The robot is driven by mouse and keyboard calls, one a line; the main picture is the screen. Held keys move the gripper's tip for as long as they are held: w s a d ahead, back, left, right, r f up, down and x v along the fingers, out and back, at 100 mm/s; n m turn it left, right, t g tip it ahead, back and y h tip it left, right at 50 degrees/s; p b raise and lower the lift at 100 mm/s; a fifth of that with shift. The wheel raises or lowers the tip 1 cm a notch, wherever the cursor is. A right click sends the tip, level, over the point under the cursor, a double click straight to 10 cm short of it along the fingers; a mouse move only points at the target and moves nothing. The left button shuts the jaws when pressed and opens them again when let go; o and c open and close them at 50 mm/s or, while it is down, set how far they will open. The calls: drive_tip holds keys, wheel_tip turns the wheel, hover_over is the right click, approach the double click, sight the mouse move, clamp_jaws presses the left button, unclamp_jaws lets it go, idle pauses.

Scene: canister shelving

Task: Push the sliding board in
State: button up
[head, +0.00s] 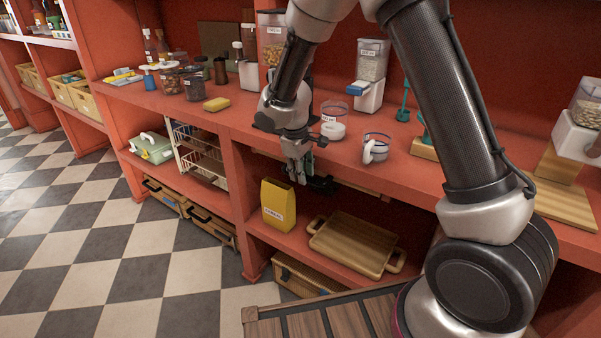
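A thin light wooden edge (372,192) shows just under the red counter, above the open shelf bay; it looks like the front of the sliding board. Most of the board is hidden by the counter and my arm, so how far it sticks out is unclear. My gripper (297,174) points down in front of the counter edge, at the left part of this wooden edge. Whether it touches the board I cannot tell. Its fingertips are small and partly overlapped by dark parts, so their opening is unclear. I see nothing held in it.
Below my gripper, a yellow box (278,204) and a wooden tray (352,244) stand on the lower shelf. A glass mug (376,148) and a clear container (333,121) stand near the counter edge. A wire basket (200,158) is left. The checkered floor (110,255) is clear.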

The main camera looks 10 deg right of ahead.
drive_tip(key=shift+o, duration=0.2)
drive_tip(key=s+a, duration=2)
drive_tip(key=shift+s+a+r, duration=0.2)
drive_tip(key=shift+a+r, duration=0.05)
drive_tip(key=shift+r, duration=0.7)
drive_tip(key=shift+s+a+r, duration=0.2)
drive_tip(key=shift+r, duration=0.7)
drive_tip(key=shift+s+a+r, duration=0.2)
drive_tip(key=shift+a+r, duration=0.05)
drive_tip(key=shift+r, duration=0.7)
